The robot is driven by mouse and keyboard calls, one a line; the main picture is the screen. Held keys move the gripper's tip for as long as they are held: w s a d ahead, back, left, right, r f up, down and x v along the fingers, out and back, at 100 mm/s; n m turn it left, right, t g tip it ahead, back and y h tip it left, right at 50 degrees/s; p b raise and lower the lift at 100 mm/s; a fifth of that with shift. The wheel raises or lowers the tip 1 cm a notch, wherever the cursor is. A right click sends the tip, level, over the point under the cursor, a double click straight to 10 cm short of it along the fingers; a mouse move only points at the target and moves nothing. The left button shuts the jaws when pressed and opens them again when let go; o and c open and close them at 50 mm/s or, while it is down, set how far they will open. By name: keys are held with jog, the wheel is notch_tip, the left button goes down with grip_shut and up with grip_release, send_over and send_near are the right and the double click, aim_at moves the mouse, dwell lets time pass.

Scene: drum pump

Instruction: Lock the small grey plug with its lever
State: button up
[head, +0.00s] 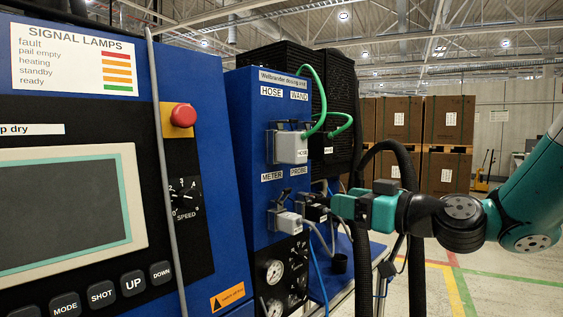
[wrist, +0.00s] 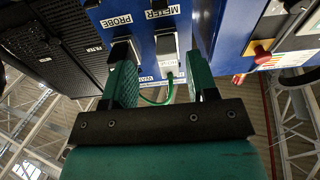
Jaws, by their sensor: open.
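The small grey plug (head: 288,221) sits in the socket under the METER label on the blue panel in the head view. Its dark lever (head: 284,196) sticks up at a slant above the plug, not visibly folded over it. My gripper (head: 340,206) is open, to the right of the plug and beside the dark plug (head: 316,212) under PROBE. I see nothing held. In the wrist view, upside down, the open fingers (wrist: 160,85) frame the large grey HOSE plug (wrist: 168,48) behind them. The small grey plug is not clearly visible there.
The large HOSE plug (head: 291,147) with green hoses is above. A thick black hose (head: 362,250) hangs beside my gripper. Gauges (head: 273,271) are below the plugs. The control cabinet (head: 80,200) stands left. Open floor (head: 500,290) lies right.

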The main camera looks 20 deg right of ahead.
aim_at(289, 190)
jog(key=p+x, duration=0.7)
jog(key=x, duration=0.9)
jog(key=shift+a+r, duration=0.1)
jog(key=shift+w+a, duration=0.3)
jog(key=shift+w, duration=0.3)
